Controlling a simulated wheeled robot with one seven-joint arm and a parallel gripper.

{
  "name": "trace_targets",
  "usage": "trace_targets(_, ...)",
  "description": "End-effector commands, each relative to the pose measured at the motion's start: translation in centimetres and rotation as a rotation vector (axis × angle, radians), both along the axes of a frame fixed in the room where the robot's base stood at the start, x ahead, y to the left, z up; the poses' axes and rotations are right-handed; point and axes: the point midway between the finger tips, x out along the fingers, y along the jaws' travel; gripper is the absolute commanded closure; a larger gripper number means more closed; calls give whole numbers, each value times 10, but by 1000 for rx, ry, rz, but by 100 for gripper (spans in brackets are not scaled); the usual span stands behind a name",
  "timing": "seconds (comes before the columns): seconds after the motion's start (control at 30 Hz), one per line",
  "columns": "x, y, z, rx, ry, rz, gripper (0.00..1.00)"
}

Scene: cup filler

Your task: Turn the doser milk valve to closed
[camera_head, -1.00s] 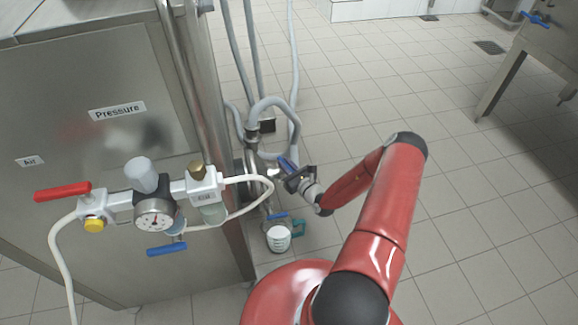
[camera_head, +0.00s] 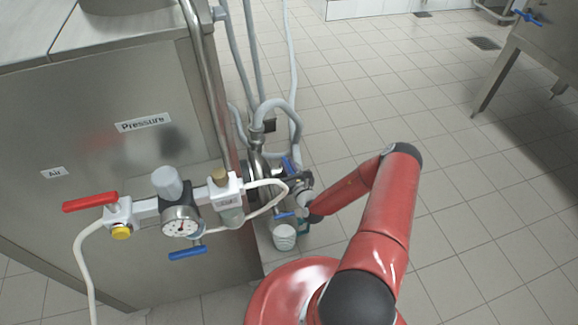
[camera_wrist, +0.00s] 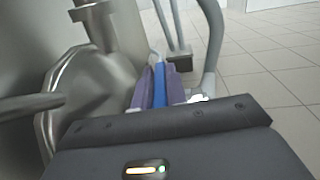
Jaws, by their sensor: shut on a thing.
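The doser milk valve's blue handle (camera_head: 288,164) is beside the steel pipework at the machine's right side. My gripper (camera_head: 294,175) is at this handle. In the wrist view the blue handle (camera_wrist: 160,86) stands between the two purple-grey pads of my gripper (camera_wrist: 159,90), which are shut on it. The valve body under the handle is mostly hidden by my gripper. A steel pipe and round flange (camera_wrist: 80,100) lie just left of the pads.
A second blue handle (camera_head: 285,214) sits below, above a white jug (camera_head: 284,238) on the floor. The pressure unit with its gauge (camera_head: 182,222), red lever (camera_head: 90,201) and blue lever (camera_head: 188,253) is at left. Grey hoses (camera_head: 262,70) rise behind the pipework. Open floor lies right.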

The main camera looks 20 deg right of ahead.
Motion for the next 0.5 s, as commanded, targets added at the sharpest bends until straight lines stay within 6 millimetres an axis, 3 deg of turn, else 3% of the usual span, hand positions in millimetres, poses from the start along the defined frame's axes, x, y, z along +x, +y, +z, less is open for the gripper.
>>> trace_targets(0.03, 0, 0, -1, 0, 1, 0, 100)
trace_targets(0.07, 0, 0, -1, 0, 1, 0, 83)
trace_targets(0.2, 0, 0, -1, 0, 0, 0, 65)
trace_targets(0.5, 0, 0, 1, 0, -1, 1, 65)
